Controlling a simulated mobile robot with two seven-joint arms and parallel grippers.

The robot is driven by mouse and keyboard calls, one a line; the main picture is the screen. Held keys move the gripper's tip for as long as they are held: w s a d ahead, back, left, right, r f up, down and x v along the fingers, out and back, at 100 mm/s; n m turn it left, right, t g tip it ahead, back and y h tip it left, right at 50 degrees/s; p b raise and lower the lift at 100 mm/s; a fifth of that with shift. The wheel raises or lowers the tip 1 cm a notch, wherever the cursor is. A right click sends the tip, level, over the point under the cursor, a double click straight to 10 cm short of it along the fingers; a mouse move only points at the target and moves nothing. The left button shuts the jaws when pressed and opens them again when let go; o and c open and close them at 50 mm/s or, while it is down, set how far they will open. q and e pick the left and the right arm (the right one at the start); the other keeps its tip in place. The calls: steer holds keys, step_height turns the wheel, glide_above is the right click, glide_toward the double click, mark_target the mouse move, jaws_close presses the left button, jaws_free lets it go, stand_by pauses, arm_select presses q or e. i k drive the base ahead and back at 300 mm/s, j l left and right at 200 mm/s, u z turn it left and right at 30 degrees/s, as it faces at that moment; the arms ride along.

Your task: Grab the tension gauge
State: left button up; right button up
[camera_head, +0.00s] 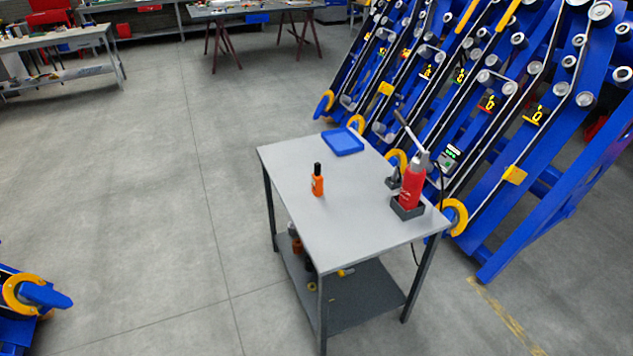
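A small upright orange device with a black top (317,182) stands near the middle of the grey table (350,220). It looks like a handheld gauge, but it is too small to read any marking. Nothing touches it. Neither of my grippers is in the head view.
Small items lie on the lower shelf (365,300). Blue harvester chassis (540,170) stand behind it. The floor at left is mostly clear.

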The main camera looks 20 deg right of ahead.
mark_target(318, 179)
steer(key=z, duration=0.45)
steer(key=i+j+z, duration=0.7)
steer(key=j, duration=0.25)
steer(key=i+j, duration=0.2)
steer(key=j, duration=0.15)
steer(key=i+j, duration=0.2)
steer(key=j, duration=0.2)
steer(key=i+j+z, duration=0.1)
steer(key=j, duration=0.25)
steer(key=i+j, duration=0.25)
steer(key=j, duration=0.15)
steer(key=i+j, duration=0.2)
steer(key=j, duration=0.2)
steer(key=i+j+z, duration=0.1)
steer(key=j, duration=0.3)
steer(key=i, duration=0.05)
